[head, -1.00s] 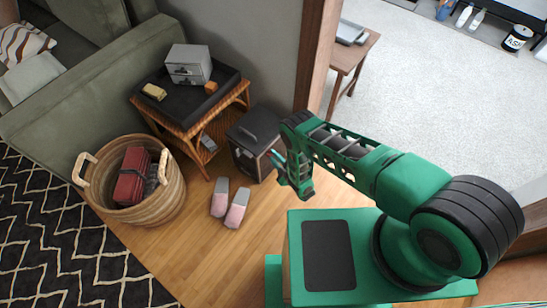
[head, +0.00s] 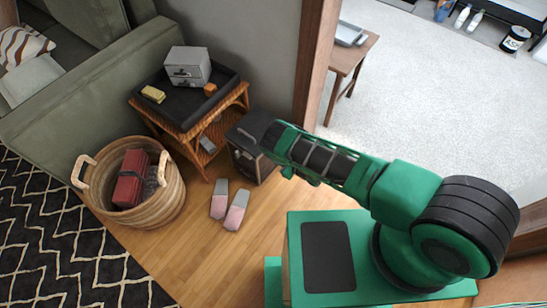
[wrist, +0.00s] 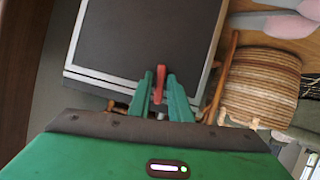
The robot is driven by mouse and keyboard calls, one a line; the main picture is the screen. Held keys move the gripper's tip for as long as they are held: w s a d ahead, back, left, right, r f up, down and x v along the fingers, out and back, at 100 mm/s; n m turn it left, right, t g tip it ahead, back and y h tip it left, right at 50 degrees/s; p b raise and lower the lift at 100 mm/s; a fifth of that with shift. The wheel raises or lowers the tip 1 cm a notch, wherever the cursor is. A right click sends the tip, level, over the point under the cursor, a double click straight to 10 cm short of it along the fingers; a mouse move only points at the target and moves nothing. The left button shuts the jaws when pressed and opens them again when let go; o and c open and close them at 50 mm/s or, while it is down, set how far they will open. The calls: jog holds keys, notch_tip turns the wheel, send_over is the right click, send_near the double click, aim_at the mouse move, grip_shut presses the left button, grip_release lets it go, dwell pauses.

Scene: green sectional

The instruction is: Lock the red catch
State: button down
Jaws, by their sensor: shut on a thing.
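The red catch (wrist: 160,78) stands at the edge of a dark panel with a light rim (wrist: 140,38) in the wrist view. My gripper (wrist: 161,88) is shut on the catch, with one green finger on each side of it. The panel appears to belong to the black case (head: 243,160) on the floor beside the wicker side table in the head view. There my arm reaches to the case's right side, and the gripper and catch are hidden.
The wicker side table (head: 160,122) holds a black tray with a grey box. A woven basket (head: 165,205) with a red item stands to the left; it also shows in the wrist view (wrist: 262,85). Slippers (head: 236,210) lie in front of the case. A wooden post (head: 316,60) rises behind it.

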jog(key=shift+w+d+m+g, duration=0.15)
jog(key=shift+m+g, duration=0.15)
jog(key=shift+m, duration=0.2)
dwell(0.3)
jog(key=c, duration=1.8)
grip_release()
jog(key=v, duration=1)
jog(key=shift+d, duration=0.35)
